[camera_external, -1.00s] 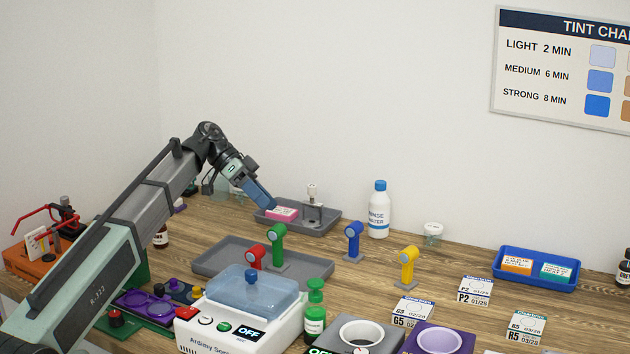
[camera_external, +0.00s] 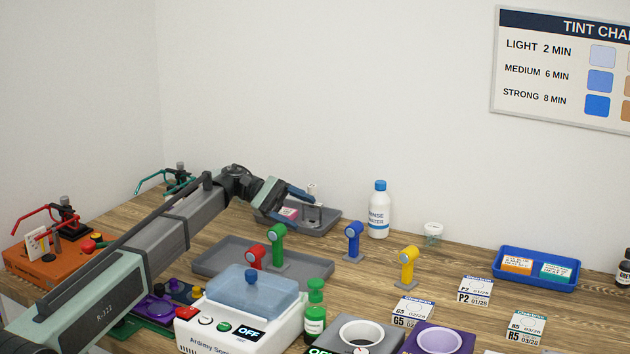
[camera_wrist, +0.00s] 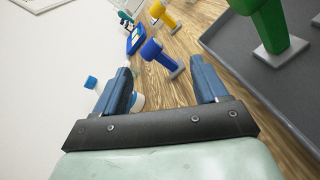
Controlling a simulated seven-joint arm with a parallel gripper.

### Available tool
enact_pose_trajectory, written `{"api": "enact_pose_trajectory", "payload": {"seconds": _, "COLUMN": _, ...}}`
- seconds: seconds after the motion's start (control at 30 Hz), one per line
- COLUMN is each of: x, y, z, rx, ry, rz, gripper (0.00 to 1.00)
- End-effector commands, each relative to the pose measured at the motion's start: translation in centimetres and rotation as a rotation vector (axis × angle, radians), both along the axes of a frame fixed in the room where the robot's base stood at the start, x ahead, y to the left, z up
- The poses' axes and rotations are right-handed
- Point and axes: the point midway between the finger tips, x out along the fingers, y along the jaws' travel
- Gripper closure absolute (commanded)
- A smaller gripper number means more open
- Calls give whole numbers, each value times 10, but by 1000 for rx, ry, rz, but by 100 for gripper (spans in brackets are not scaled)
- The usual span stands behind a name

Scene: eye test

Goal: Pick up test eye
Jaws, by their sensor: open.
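I cannot tell for sure which thing is the test eye. A small pale piece on a stand (camera_external: 312,189) is in the grey back tray (camera_external: 325,226), partly behind my gripper. My gripper (camera_external: 309,199) is at this tray, its blue fingers overlapping the stand in the outside view. Whether they touch it is unclear. A pink-and-white box (camera_external: 288,213) lies in the same tray, partly hidden.
Green (camera_external: 277,240), blue (camera_external: 352,238), yellow (camera_external: 407,262) and red (camera_external: 255,252) upright devices stand in front. A rinse water bottle (camera_external: 379,210) stands right of the back tray. A white machine with a clear blue lid (camera_external: 250,290) is nearer. A blue tray (camera_external: 537,279) is far right.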

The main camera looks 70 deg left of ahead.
Motion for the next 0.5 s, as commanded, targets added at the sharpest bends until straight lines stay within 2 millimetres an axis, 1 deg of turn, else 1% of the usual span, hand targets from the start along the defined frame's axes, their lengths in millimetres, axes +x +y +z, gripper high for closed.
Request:
{"api": "enact_pose_trajectory", "payload": {"seconds": 0.03, "x": 5, "y": 4, "z": -5, "rx": -76, "ry": 54, "rz": 14, "gripper": 28}}
{"api": "enact_pose_trajectory", "payload": {"seconds": 0.1, "x": 10, "y": 7, "z": -9, "rx": -182, "ry": 131, "rz": 31, "gripper": 28}}
{"api": "enact_pose_trajectory", "payload": {"seconds": 0.23, "x": 18, "y": 12, "z": -17, "rx": -351, "ry": 255, "rz": 52, "gripper": 28}}
{"api": "enact_pose_trajectory", "payload": {"seconds": 0.4, "x": 23, "y": 16, "z": -22, "rx": -487, "ry": 358, "rz": 62, "gripper": 28}}
{"api": "enact_pose_trajectory", "payload": {"seconds": 0.5, "x": 25, "y": 16, "z": -24, "rx": -523, "ry": 386, "rz": 64, "gripper": 28}}
